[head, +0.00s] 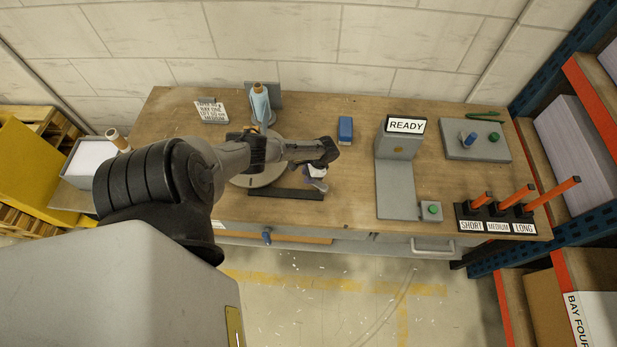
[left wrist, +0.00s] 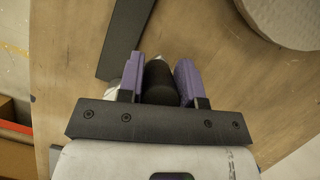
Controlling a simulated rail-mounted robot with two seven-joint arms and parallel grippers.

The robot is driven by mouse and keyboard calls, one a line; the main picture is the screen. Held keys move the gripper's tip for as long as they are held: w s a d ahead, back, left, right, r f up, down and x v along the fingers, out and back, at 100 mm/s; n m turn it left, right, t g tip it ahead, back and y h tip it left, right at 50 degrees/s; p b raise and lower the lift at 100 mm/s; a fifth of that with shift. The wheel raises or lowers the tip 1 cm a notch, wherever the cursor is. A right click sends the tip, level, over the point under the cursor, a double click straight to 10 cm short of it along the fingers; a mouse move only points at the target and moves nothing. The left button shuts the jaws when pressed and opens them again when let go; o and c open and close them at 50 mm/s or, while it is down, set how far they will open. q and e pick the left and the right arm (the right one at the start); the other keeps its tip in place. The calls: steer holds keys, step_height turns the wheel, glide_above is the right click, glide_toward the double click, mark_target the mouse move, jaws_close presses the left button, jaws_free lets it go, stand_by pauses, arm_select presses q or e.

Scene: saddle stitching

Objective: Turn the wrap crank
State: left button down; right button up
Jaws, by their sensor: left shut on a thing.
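My left gripper (head: 317,178) reaches over the workbench from the left, at the right side of a round turntable (head: 243,181). In the left wrist view my left gripper (left wrist: 160,78) has its two purple fingers closed on a dark, rounded crank handle (left wrist: 160,84). The handle stands between the fingers and touches both; its lower end and most of the crank arm are hidden. The turntable's pale disc (left wrist: 288,18) shows at the top right of the left wrist view. My right gripper is not in view.
A dark bar (head: 285,193) lies in front of the turntable. A blue block (head: 345,130), a stand with a READY sign (head: 405,125) and a rack of orange-handled tools (head: 499,221) are to the right. The bench between is clear.

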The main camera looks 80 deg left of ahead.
arm_select(q)
steer(key=shift+w+a, duration=0.1)
stand_by(0.4)
steer(key=c, duration=0.8)
jaws_free()
steer(key=p+v, duration=0.1)
steer(key=v, duration=1.2)
steer(key=shift+r, duration=0.4)
steer(key=shift+w+d, duration=0.15)
steer(key=shift+d, duration=0.05)
